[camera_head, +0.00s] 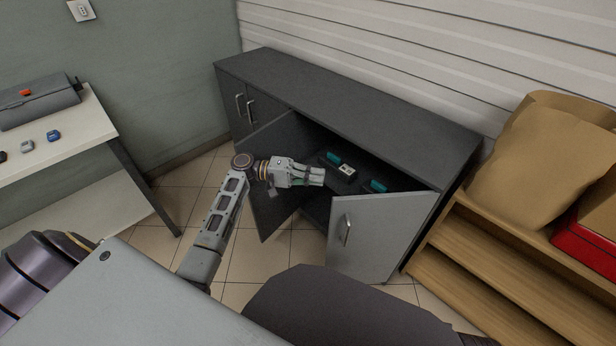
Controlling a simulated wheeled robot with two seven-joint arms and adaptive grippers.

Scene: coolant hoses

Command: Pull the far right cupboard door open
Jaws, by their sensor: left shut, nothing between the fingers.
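The dark grey cupboard (340,98) stands along the back wall. Its far right door (385,228) is swung partly open, hinged at its right side, with its light grey outer face and vertical bar handle (346,230) towards me. The door left of it (268,205) also stands open, showing its dark inner face. My left gripper (320,176) is shut and empty, in front of the opening between these two doors, above and left of the handle and apart from it. My right gripper is not in view.
Inside the cupboard are teal-ended items (378,186) and a small pale box (346,170). Two left doors (238,105) are shut. A wooden shelf (480,250) with a paper bag (545,150) and red box (585,245) stands close at right. A white table (70,138) is at left.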

